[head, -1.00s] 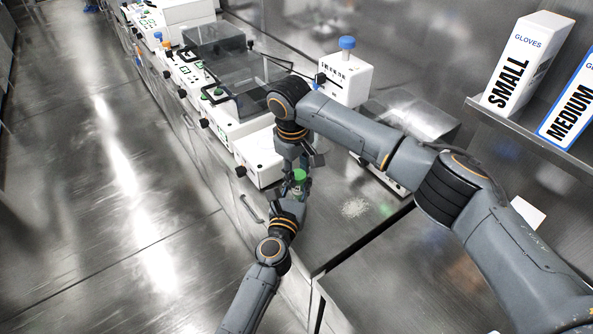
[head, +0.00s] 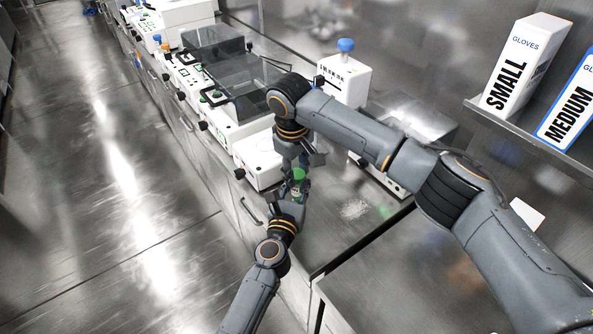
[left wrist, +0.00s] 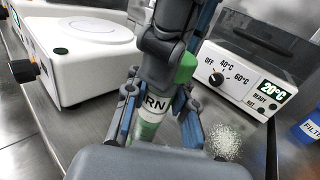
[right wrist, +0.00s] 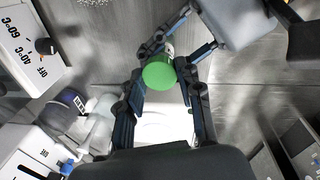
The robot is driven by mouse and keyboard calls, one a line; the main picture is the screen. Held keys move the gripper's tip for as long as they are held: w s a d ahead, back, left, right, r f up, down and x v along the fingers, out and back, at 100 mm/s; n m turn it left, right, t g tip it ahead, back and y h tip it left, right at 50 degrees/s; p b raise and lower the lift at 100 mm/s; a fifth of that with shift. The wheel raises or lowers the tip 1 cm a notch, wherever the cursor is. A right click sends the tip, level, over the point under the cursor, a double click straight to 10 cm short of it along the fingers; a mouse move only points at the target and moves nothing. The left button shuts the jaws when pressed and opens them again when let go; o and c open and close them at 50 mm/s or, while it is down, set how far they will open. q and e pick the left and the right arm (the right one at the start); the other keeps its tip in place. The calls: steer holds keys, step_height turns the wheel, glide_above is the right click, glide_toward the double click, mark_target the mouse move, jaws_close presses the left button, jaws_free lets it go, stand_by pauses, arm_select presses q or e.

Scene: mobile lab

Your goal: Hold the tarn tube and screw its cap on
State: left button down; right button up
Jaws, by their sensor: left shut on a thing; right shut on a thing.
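The tarn tube (left wrist: 150,125) stands upright between the fingers of my left gripper (left wrist: 158,118), with part of its label, "RN", showing. The left gripper is shut on it. The green cap (right wrist: 158,76) is between the fingertips of my right gripper (right wrist: 162,78), which is shut on it from above. In the head view the green cap (head: 298,174) sits at the top of the tube, where both grippers meet above the bench edge. The right fingers hide the joint between cap and tube, so I cannot tell how tightly they are joined.
A white device with a round plate (left wrist: 95,28) and a heater reading 20°C (left wrist: 240,80) stand close by. White grains (head: 354,209) lie on the bench. A bottle with a dark cap (right wrist: 65,105) is near my right gripper. Glove boxes (head: 522,65) stand on the right shelf.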

steer(key=shift+f, duration=0.55)
stand_by(0.7)
steer(key=o, duration=0.9)
steer(key=shift+r, duration=2.25)
steer(key=shift+c, duration=0.4)
